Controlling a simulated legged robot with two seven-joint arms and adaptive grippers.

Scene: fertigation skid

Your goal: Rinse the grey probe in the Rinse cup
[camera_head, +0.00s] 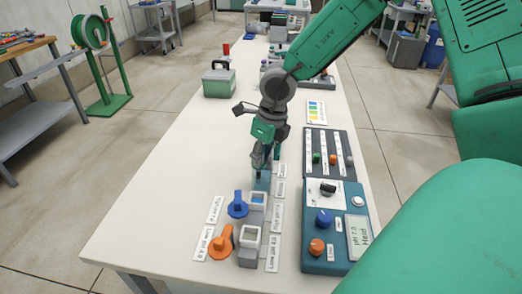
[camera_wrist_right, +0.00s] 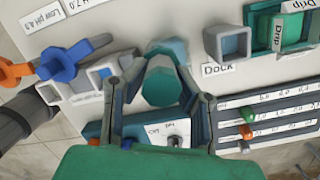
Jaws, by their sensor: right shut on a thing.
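My right gripper (camera_head: 262,160) points down above the row of cups at the middle of the table. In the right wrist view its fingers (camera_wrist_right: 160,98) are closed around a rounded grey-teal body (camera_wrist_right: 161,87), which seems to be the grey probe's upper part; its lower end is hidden. A teal-blue cup (camera_head: 261,182) stands just below the gripper and seems to be the Rinse cup; it shows partly behind the held thing in the wrist view (camera_wrist_right: 176,46). Its label is not readable. I cannot tell whether the probe's tip is inside it. My left gripper is out of view.
Blue (camera_head: 238,207) and orange (camera_head: 222,241) handled pieces stand beside two square buffer cups nearer the front. A teal control box (camera_head: 323,262) with knobs and a slider panel (camera_head: 328,150) are on the right. The table's left side is clear.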

